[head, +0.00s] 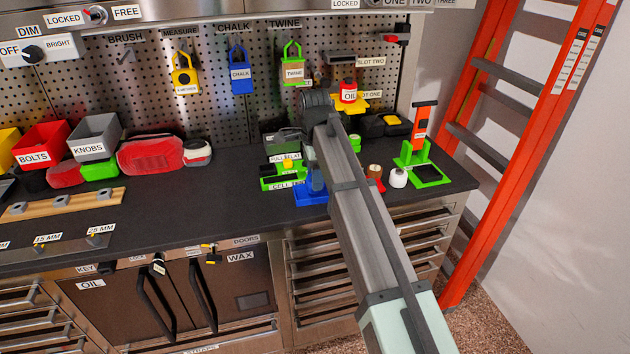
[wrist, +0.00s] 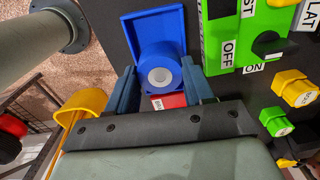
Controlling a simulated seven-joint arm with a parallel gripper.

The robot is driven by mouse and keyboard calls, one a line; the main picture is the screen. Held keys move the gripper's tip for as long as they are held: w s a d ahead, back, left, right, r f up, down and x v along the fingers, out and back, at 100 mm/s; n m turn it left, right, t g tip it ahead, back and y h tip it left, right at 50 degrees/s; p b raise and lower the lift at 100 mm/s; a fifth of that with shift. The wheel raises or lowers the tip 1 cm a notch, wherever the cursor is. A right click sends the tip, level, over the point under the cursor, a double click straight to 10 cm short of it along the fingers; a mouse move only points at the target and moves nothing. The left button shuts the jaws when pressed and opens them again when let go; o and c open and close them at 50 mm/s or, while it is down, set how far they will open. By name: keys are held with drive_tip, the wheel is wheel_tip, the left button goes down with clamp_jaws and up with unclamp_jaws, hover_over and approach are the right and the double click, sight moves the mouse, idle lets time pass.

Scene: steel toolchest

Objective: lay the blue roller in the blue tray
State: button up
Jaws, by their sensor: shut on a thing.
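The blue tray (wrist: 181,22) is a shallow square with a raised rim, lying ahead of my fingertips in the wrist view. It also shows at the front edge of the bench in the head view (head: 311,199). The blue roller (wrist: 174,58), with a round white end, is between the two fingers of my gripper (wrist: 160,76), which is shut on it. The roller overlaps the near part of the tray in the wrist view; I cannot tell whether it touches it. In the head view my gripper (head: 317,183) is just above the tray and my arm hides the roller.
A green switch block (wrist: 221,45) stands right of the tray, close to my right finger. A red thing (wrist: 168,101) shows below the roller, and a yellow one (wrist: 82,104) lies left. A green stand (head: 422,172) and a white roll (head: 398,178) stand further right on the bench.

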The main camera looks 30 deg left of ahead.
drive_tip(key=shift+f, duration=0.95)
drive_tip(key=shift+f, duration=0.1)
drive_tip(key=o, duration=1.1)
drive_tip(key=shift+o, duration=0.2)
wheel_tip(320, 180, up, 12)
